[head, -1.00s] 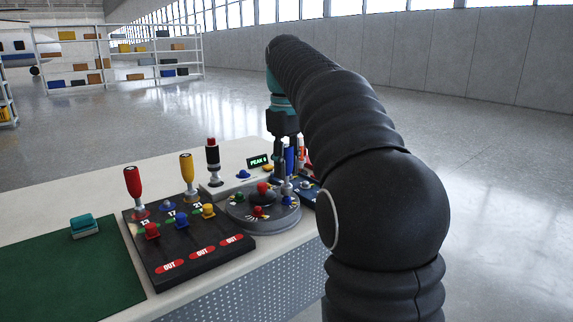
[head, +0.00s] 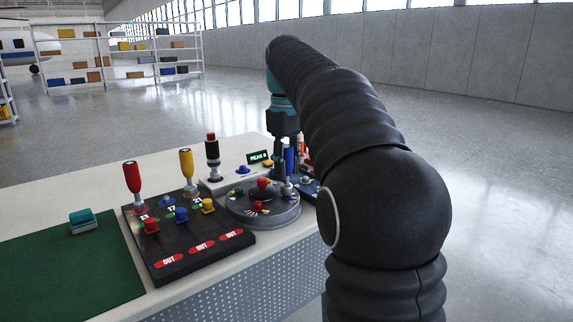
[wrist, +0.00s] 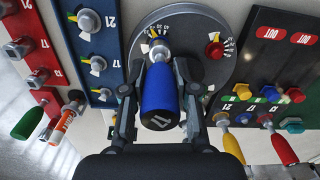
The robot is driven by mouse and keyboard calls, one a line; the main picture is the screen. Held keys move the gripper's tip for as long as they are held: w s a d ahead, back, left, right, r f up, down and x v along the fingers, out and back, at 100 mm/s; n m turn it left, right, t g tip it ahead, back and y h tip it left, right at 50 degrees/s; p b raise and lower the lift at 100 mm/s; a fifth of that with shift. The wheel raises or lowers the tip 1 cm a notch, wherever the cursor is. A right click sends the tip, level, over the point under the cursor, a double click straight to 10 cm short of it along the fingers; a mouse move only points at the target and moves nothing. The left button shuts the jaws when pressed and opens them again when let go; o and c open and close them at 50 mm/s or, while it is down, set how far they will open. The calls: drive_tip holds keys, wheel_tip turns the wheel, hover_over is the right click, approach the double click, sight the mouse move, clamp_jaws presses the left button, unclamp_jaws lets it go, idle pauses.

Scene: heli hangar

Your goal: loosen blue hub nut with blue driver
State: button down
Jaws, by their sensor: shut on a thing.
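The blue driver (wrist: 160,98), marked 17 on its end, stands between the fingers of my gripper (wrist: 158,78) in the wrist view. My gripper is shut on its handle. The driver also shows in the head view (head: 289,158), roughly upright. Its metal shaft points down at one station of the round grey hub (wrist: 190,20). The nut under the tip is hidden, so I cannot tell whether the socket is seated on it. A red nut (wrist: 214,50) sits on the hub to the right, beside scale marks.
A dark board (head: 165,248) with OUT labels holds red and yellow drivers and coloured nuts left of the hub. A small PEAK display (head: 258,157) stands behind. A blue plate (wrist: 95,50) lies left of the hub in the wrist view. The green mat (head: 70,270) is mostly clear.

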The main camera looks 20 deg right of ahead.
drive_tip(key=shift+f, duration=0.3)
idle(0.4)
